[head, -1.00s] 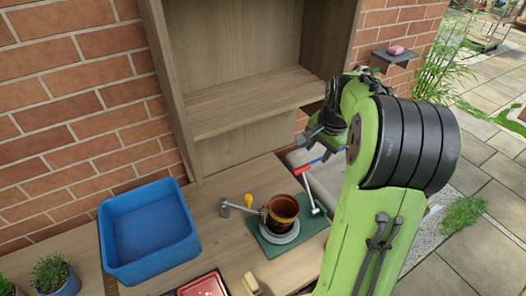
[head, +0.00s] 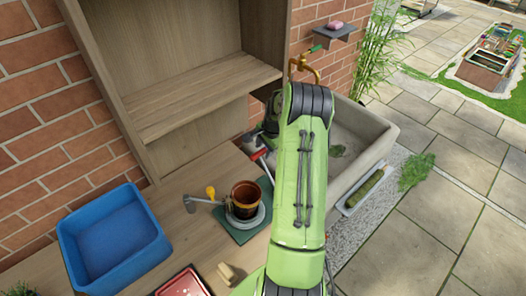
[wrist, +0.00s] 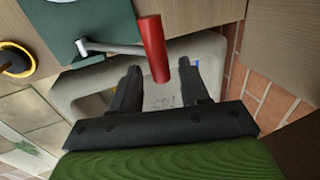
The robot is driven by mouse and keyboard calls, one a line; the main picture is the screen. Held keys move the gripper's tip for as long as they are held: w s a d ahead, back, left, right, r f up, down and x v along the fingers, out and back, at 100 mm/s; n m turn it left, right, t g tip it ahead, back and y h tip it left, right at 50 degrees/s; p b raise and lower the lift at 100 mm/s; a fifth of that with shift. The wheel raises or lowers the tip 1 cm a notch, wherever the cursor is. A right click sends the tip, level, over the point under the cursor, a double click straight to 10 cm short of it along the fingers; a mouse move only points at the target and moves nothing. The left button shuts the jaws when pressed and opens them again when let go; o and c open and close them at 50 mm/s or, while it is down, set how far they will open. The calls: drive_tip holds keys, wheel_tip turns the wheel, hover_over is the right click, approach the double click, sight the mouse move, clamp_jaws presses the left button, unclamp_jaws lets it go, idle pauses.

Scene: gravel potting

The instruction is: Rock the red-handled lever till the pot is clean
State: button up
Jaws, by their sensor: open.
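The red handle (head: 259,154) of the lever sits right of the pot in the head view. In the wrist view the red handle (wrist: 153,48) stands at the end of a pale metal arm (wrist: 112,47). My gripper (wrist: 159,76) is open, and the handle's near end shows between its fingertips. I cannot tell whether they touch. The brown pot (head: 246,194) stands upright on a grey round base on a green plate (head: 231,228). Its inside looks dark; how clean it is cannot be told. My arm hides part of the gripper in the head view.
A blue bin (head: 112,243) stands left on the wooden bench. A grey hammer-like tool (head: 190,203), a yellow item (head: 211,192), a red tray (head: 184,284) and a tan block (head: 228,272) lie near the pot. A stone sink (head: 372,140) with a brass tap (head: 304,66) is at right.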

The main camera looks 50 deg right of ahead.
drive_tip(key=x, duration=0.2)
drive_tip(key=shift+w+f, duration=0.1)
drive_tip(key=shift+f, duration=0.15)
clamp_jaws()
